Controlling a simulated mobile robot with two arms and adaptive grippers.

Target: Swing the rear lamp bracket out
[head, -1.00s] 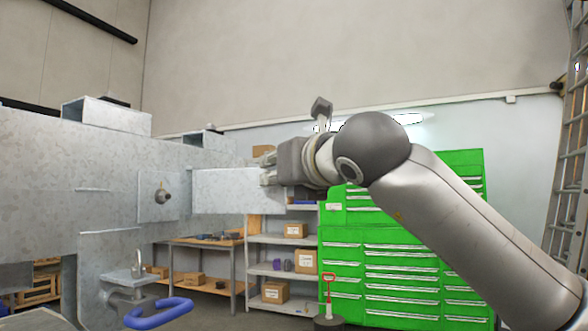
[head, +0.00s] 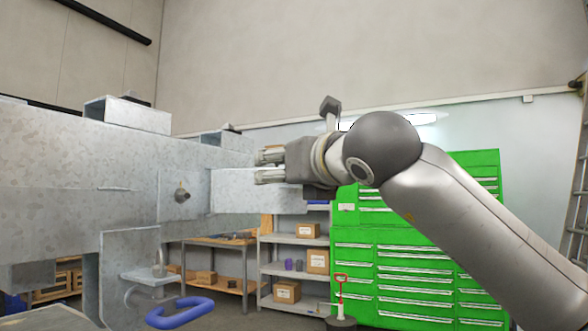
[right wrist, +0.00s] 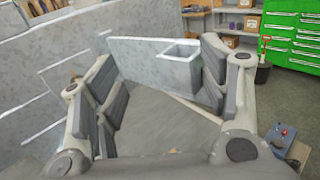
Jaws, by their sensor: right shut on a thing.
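The rear lamp bracket (head: 245,190) is a grey galvanised plate jutting right from the trailer frame (head: 130,180). My right gripper (head: 262,166) comes in from the right at its upper edge, with its fingers pointing left. The exact contact is partly hidden. My left gripper is not in view.
A blue handle (head: 180,312) sticks out low on the frame. Behind stand a workbench (head: 215,242), shelving with boxes (head: 295,240) and a green tool cabinet (head: 415,270). A ladder (head: 578,220) leans at the far right.

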